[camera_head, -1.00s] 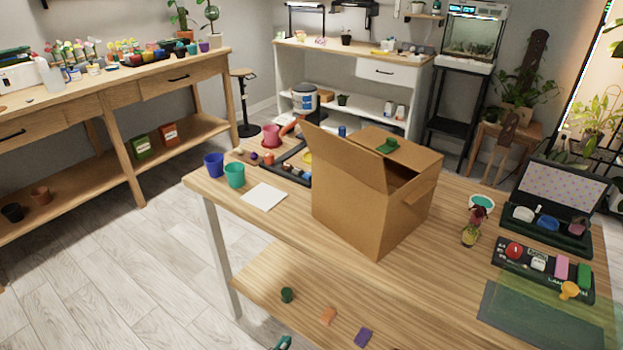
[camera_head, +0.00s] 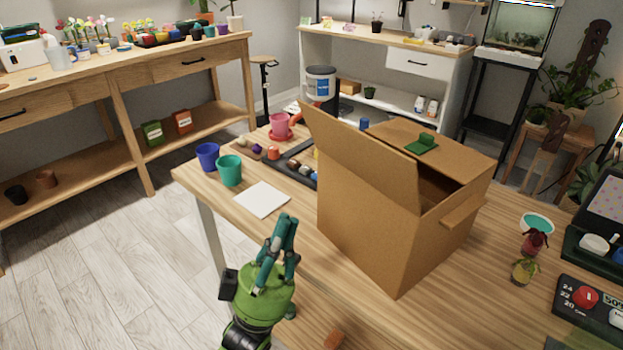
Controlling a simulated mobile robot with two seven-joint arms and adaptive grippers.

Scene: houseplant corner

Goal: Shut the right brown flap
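An open brown cardboard box (camera_head: 365,225) stands on the wooden table. Its left flap (camera_head: 360,155) stands up, leaning outward. The right brown flap (camera_head: 462,213) sticks outward from the right edge, clear of the opening. A far top panel (camera_head: 440,140) lies roughly flat over the back of the opening, with a green object (camera_head: 422,145) on it. A dark gap shows inside. My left gripper (camera_head: 288,220) is at the table's near edge, left of and in front of the box, apart from it. Its fingertips come together with nothing visible between them. My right gripper is out of view.
Left of the box are a blue cup (camera_head: 207,156), a teal cup (camera_head: 229,170), a white sheet (camera_head: 262,199) and a dark tray (camera_head: 290,166). Bare tabletop lies in front of the box's right side.

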